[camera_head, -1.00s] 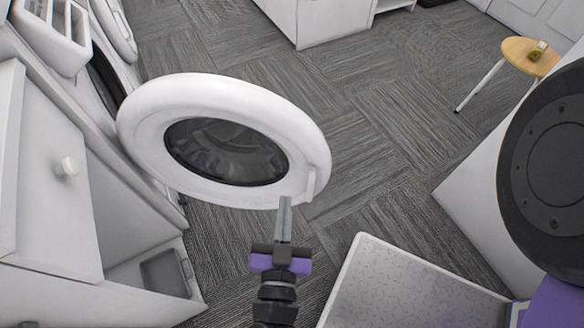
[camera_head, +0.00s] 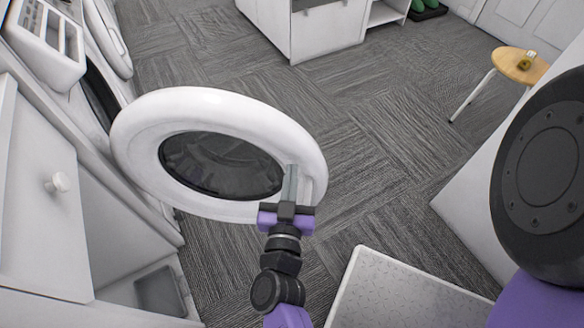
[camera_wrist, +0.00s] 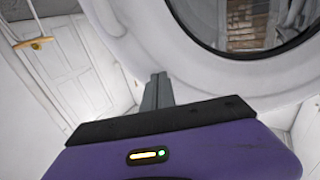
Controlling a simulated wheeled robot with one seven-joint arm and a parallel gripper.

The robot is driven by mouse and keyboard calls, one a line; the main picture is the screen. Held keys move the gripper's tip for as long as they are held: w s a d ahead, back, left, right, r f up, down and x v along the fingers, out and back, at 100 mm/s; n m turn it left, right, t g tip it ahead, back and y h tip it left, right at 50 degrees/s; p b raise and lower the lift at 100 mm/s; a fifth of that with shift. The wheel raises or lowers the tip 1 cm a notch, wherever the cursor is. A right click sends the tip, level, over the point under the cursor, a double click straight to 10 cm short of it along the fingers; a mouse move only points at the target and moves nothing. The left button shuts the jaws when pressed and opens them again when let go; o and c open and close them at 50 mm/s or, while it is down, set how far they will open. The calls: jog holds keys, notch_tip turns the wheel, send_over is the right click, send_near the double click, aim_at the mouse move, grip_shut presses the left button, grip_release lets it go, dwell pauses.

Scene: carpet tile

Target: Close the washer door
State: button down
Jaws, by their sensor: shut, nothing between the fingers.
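The washer door (camera_head: 135,125) is a thick white ring with a dark round window, and it stands swung open from the washer (camera_head: 105,75) at the left. My gripper (camera_head: 291,170) is shut and empty, with its fingertips over the right part of the door's ring in the head view. In the wrist view the gripper's fingers (camera_wrist: 156,90) point up beside the door's white rim (camera_wrist: 200,70), with the window at the upper right. I cannot tell whether the fingers touch the door. The fingers hide part of the rim near the door's handle edge.
A white cabinet (camera_head: 45,190) with a round knob stands at the lower left. A white cabinet (camera_head: 310,35) stands at the back. A small round wooden table (camera_head: 515,66) is at the right. Carpet (camera_head: 390,150) is free right of the door.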

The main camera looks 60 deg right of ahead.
jog(key=shift+x, duration=1)
